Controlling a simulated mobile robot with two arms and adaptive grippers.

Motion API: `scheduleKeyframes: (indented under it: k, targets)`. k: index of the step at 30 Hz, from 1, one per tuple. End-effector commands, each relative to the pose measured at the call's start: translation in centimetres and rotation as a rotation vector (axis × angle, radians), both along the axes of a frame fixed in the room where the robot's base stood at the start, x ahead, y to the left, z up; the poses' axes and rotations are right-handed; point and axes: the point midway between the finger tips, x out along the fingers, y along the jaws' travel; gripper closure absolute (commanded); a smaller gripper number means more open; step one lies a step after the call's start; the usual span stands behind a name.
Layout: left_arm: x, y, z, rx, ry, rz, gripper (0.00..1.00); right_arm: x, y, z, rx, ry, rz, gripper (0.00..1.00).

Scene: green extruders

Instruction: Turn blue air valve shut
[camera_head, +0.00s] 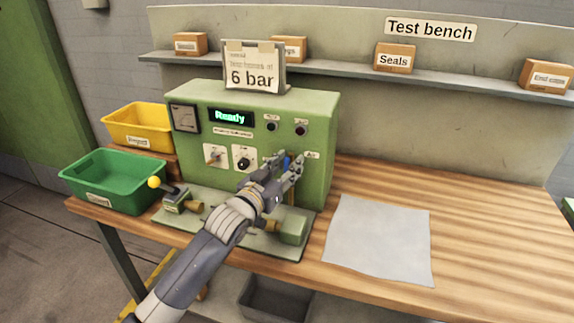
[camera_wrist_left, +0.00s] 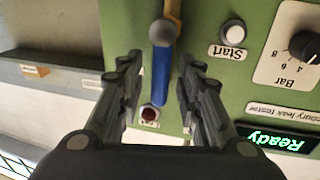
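The blue air valve handle (camera_wrist_left: 161,75) is on the front of the green test unit (camera_head: 318,125). In the wrist view it runs in line with the brass pipe (camera_wrist_left: 173,10) at its grey pivot. In the head view only a bit of blue (camera_head: 287,162) shows between the fingers. My left gripper (camera_head: 284,165) is at the panel's right side, its fingers apart. In the wrist view the left gripper (camera_wrist_left: 160,68) has one finger on each side of the handle, with gaps visible on both sides. My right gripper is in neither view.
The white Start button (camera_wrist_left: 233,34) and a dark red button (camera_wrist_left: 150,113) are close to the handle. The display (camera_head: 231,117) reads Ready. A fixture with a yellow-knobbed lever (camera_head: 155,182) stands before the unit. A grey sheet (camera_head: 380,240) lies on the bench at right; green (camera_head: 115,180) and yellow (camera_head: 138,127) bins stand left.

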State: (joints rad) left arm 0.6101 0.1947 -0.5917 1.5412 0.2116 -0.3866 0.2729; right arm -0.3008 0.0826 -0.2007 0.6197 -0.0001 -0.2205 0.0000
Motion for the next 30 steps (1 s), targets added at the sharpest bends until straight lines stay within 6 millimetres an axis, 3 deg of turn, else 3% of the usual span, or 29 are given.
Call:
scheduleKeyframes:
  k: [8,12,23,30]
  targets:
    - [0.1,-0.1,0.0,0.0,0.0,0.0,0.69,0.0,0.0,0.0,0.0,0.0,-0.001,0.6]
    - [0.0,-0.1,0.0,0.0,0.0,0.0,1.0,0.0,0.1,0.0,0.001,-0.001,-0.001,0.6]
    - [0.0,-0.1,0.1,0.016,-0.004,0.0,1.0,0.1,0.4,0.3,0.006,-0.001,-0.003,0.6]
    - [-0.2,-0.6,0.2,0.115,-0.036,-0.001,1.0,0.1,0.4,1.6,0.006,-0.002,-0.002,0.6]
